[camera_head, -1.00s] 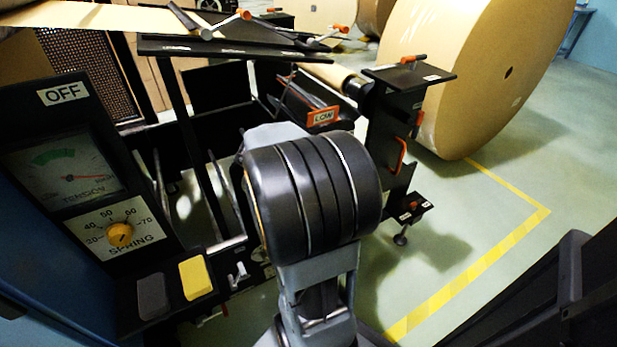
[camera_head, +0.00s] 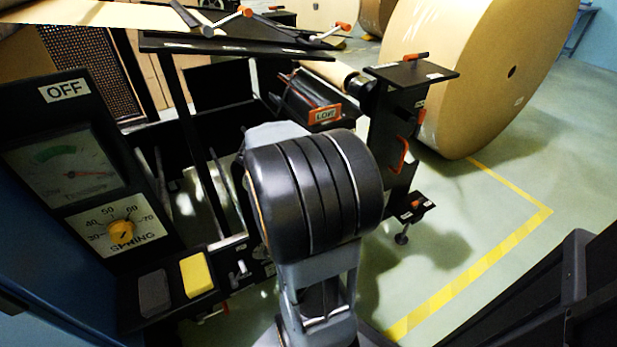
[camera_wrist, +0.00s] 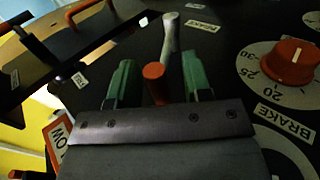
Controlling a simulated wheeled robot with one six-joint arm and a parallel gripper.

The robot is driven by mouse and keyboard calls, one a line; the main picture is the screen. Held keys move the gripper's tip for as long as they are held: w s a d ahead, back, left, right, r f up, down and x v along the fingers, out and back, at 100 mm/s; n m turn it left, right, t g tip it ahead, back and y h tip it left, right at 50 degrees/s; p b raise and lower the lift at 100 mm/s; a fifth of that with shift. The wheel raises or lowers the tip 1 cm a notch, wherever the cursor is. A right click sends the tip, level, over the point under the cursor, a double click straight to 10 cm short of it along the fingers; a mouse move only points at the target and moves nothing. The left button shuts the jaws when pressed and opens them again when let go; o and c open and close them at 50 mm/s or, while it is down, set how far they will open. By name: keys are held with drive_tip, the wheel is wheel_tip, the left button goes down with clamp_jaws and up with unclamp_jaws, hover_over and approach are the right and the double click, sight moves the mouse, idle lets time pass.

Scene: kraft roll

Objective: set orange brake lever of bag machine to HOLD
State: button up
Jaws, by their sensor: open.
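In the wrist view my gripper (camera_wrist: 158,62) is open, with a green fingertip on each side of a lever. The lever has an orange end (camera_wrist: 155,82) close to the gripper body and a grey part (camera_wrist: 170,35) reaching up beyond the fingertips. Gaps show between the lever and both fingers. A small label (camera_wrist: 202,26) lies beside the grey part, too dark and turned to read surely. A BRAKE label (camera_wrist: 286,123) sits below an orange dial knob (camera_wrist: 290,62) at the right. In the head view my arm hides my gripper, and I cannot tell which orange-handled lever is the brake lever.
The control panel (camera_head: 65,92) at the left carries an OFF label, a gauge and a SPRING dial (camera_head: 122,232). Orange-tipped levers (camera_head: 236,17) stand on the machine top. A big kraft roll (camera_head: 470,70) stands at the right. Green floor with a yellow line is clear there.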

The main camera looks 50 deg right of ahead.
drive_tip(key=p+v, duration=0.4)
drive_tip(key=v, duration=1)
drive_tip(key=shift+p, duration=0.3)
drive_tip(key=shift+d, duration=0.1)
drive_tip(key=s+a+r+n+t+y+p, duration=0.1)
drive_tip(key=a+r+n+t+y+p, duration=0.1)
drive_tip(key=a+r+p, duration=0.7)
drive_tip(key=s+a+r+n+t+y+p, duration=0.2)
drive_tip(key=a+r+t+y+p, duration=0.2)
drive_tip(key=a+r+p, duration=0.5)
wheel_tip(320, 180, up, 5)
drive_tip(key=y+p, duration=0.2)
drive_tip(key=p, duration=0.7)
drive_tip(key=shift+a+n+t, duration=0.3)
drive_tip(key=shift+t, duration=0.1)
